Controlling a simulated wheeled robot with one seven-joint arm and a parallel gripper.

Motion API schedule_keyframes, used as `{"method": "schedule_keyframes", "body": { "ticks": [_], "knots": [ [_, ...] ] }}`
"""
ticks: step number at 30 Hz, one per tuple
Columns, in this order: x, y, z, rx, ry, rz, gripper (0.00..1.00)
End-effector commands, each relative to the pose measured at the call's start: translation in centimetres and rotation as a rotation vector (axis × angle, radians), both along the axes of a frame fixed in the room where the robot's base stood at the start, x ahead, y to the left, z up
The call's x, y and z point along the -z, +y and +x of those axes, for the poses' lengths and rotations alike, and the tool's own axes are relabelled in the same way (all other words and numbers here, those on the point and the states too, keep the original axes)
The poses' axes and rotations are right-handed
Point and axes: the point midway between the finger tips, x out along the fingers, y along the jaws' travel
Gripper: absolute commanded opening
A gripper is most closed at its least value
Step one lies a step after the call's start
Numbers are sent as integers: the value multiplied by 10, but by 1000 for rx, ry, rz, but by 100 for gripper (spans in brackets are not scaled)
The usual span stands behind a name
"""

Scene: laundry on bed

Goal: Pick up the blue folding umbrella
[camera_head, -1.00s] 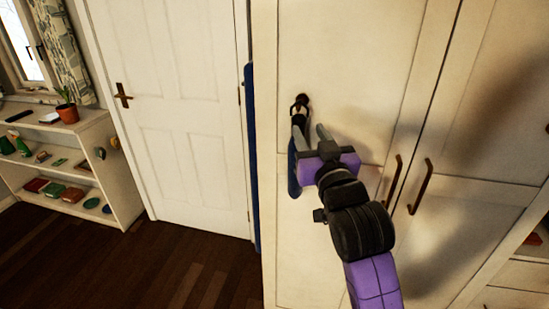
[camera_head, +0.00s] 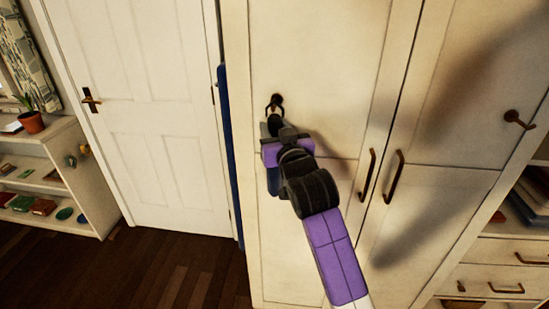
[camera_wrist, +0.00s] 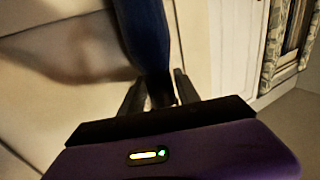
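The blue folding umbrella (camera_head: 273,181) hangs from a dark hook (camera_head: 277,101) on the pale wardrobe door. Its lower body shows below my gripper in the head view, and its upper part is mostly hidden. My gripper (camera_head: 274,122) is up at the umbrella's top, just below the hook. In the wrist view the umbrella (camera_wrist: 147,35) runs down between the two fingers (camera_wrist: 161,90). The fingers stand apart, one on each side of its narrow dark end. Whether they touch it cannot be made out.
The wardrobe door (camera_head: 330,70) is directly behind the umbrella, with two handles (camera_head: 381,176) to the right. A long blue object (camera_head: 229,150) stands along the wardrobe's left edge. A white door (camera_head: 150,110) and a shelf unit (camera_head: 95,190) are further left. The floor is clear.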

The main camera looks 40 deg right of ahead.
Motion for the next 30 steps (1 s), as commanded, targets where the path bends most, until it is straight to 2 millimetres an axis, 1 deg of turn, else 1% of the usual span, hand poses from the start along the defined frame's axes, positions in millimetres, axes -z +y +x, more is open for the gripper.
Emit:
{"method": "schedule_keyframes", "body": {
  "ticks": [3,8,12,14,30],
  "knots": [
    [0,-2,3,-1,-2,-1,38],
    [0,-1,3,0,-2,-1,38],
    [0,-1,3,0,-1,0,11],
    [0,-1,3,0,-1,0,0],
    [0,-1,2,0,-1,0,0]
  ]
}}
